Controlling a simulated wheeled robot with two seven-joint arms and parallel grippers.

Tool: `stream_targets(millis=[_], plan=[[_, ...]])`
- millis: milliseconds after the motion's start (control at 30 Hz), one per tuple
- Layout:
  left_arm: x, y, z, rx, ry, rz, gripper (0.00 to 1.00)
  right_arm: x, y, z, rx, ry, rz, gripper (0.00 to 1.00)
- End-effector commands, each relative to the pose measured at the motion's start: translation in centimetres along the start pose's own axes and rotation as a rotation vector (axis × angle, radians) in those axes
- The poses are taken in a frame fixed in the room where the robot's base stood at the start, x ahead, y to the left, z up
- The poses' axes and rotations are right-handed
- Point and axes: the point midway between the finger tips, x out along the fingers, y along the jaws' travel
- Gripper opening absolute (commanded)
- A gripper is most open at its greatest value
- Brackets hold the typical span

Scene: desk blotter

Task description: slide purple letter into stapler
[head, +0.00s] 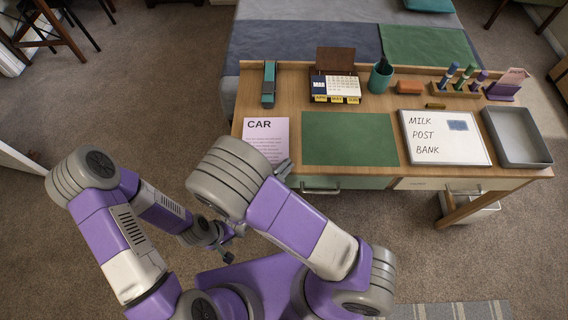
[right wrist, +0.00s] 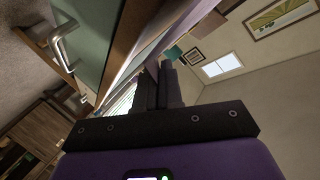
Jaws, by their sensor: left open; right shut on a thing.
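The purple letter (head: 266,143), a pale lilac sheet headed CAR, lies at the desk's front left corner, its lower part hidden behind my right arm. The teal stapler (head: 268,82) stands behind it at the back left of the desk, apart from the letter. My right gripper (head: 284,168) is at the letter's front edge, mostly hidden by my arm, and is shut on the letter. In the right wrist view its fingers (right wrist: 166,84) are close together beside the desk edge. My left gripper (head: 228,257) is open and empty, low in front of the desk.
A green blotter (head: 350,139) lies right of the letter. Behind stand a calendar (head: 335,87), a pen cup (head: 381,77) and an orange block (head: 408,87). A whiteboard (head: 444,138), a grey tray (head: 518,137) and a marker rack (head: 455,88) are at right. Bare desk lies between stapler and letter.

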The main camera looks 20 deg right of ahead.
Motion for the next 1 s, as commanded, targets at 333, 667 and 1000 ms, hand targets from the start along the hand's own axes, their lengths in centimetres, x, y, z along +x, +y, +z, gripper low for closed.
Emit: stream_targets(millis=[333,667,1000], plan=[[0.2,-0.1,0.0,0.0,0.0,0.0,0.43,0.2,-0.1,0.0,0.038,0.004,0.0,0.0],[0.4,-0.1,0.0,0.0,0.0,0.0,0.43,2.3,-1.4,0.6,0.038,0.005,0.001,0.0],[0.5,-0.2,0.0,0.0,0.0,0.0,0.43,3.4,-2.1,0.9,0.036,0.003,-0.001,0.0]])
